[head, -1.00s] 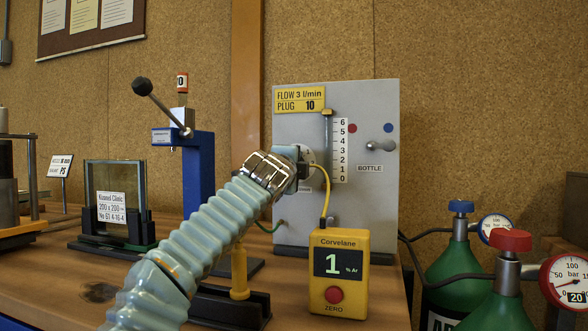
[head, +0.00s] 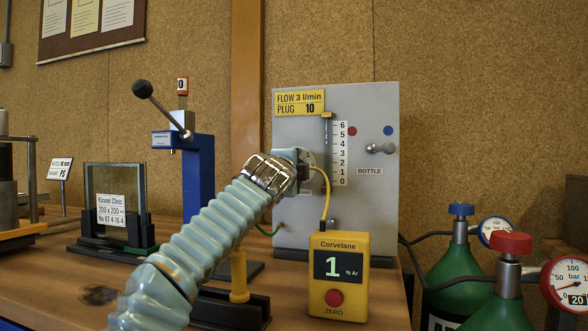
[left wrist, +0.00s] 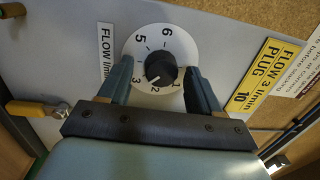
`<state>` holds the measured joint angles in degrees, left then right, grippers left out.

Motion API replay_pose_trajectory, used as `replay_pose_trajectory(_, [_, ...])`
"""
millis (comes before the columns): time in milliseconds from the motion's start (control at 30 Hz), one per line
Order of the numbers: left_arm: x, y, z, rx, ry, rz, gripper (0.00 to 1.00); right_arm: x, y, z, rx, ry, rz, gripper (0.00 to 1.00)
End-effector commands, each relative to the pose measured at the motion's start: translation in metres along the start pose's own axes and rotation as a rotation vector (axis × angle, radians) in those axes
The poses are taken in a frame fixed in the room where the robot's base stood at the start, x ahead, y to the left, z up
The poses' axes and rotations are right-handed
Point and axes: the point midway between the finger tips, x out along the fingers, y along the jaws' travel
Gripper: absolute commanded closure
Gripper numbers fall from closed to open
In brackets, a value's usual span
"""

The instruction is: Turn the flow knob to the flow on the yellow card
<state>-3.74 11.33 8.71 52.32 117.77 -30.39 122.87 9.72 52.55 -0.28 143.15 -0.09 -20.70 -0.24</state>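The yellow card (head: 300,102) on the grey panel (head: 360,225) reads FLOW 3 l/min, PLUG 10. It also shows in the left wrist view (left wrist: 263,77). The black flow knob (left wrist: 161,68) sits on a white numbered dial (left wrist: 160,45). A pale mark on the knob points toward the 2 and 3 side; the exact setting is hard to tell. My left gripper (left wrist: 160,80) is open, one finger on each side of the knob, with dial visible between fingers and knob. In the head view my left gripper (head: 297,165) covers most of the dial. My right gripper is not in view.
A 0 to 6 flow scale (head: 342,155) and a BOTTLE lever (head: 380,149) are on the panel. A yellow meter (head: 338,245) reading 1 % Ar stands in front, with a yellow tube (head: 326,190) close to my gripper. Green bottles (head: 455,265) stand at right.

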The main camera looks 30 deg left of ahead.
Motion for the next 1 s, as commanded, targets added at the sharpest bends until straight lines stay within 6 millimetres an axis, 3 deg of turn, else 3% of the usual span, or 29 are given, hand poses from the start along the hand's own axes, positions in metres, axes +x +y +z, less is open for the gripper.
replay_pose_trajectory(267, [-0.01,0.001,0.0,0.0,0.001,-0.002,0.36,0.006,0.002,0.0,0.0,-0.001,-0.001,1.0])
replay_pose_trajectory(700, [-0.108,0.002,0.0,0.0,0.001,-0.002,0.36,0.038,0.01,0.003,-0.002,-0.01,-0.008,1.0])
replay_pose_trajectory(833, [-0.128,0.001,0.0,0.0,0.001,-0.001,0.36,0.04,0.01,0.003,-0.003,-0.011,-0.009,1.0])
replay_pose_trajectory(1000, [-0.138,0.001,0.0,0.001,0.001,0.0,0.36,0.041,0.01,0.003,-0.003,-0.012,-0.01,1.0])
